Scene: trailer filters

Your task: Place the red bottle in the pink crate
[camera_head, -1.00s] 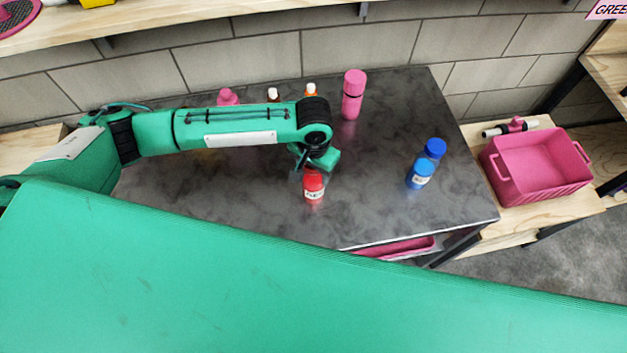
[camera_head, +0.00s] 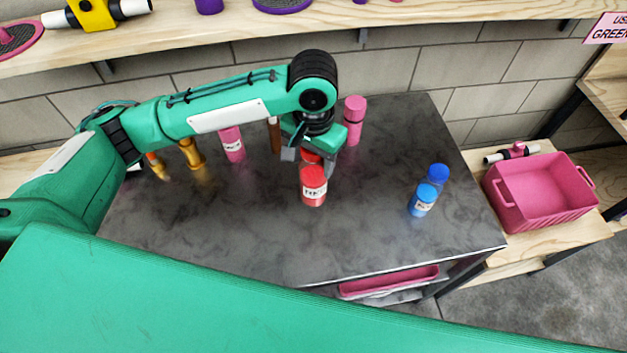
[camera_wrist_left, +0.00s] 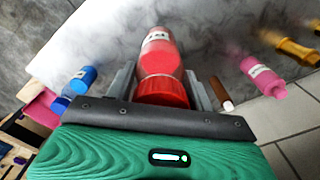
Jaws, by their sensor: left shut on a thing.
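The red bottle (camera_head: 313,188) has a white label and a red cap. My left gripper (camera_head: 310,158) is shut on its cap from above, and the bottle hangs upright below the fingers, apparently a little above the dark table. In the left wrist view the red bottle (camera_wrist_left: 160,62) sits between the two fingers, its cap nearest the camera. The pink crate (camera_head: 556,212) is open, with handles at its ends, on a wooden surface at the right, well away from the gripper. My right gripper is not in view.
A blue bottle (camera_head: 424,198) stands on the dark table (camera_head: 385,215) between the red bottle and the crate. A tall pink bottle (camera_head: 354,120), a pink labelled bottle (camera_head: 232,143) and a gold bottle (camera_head: 192,154) stand farther back.

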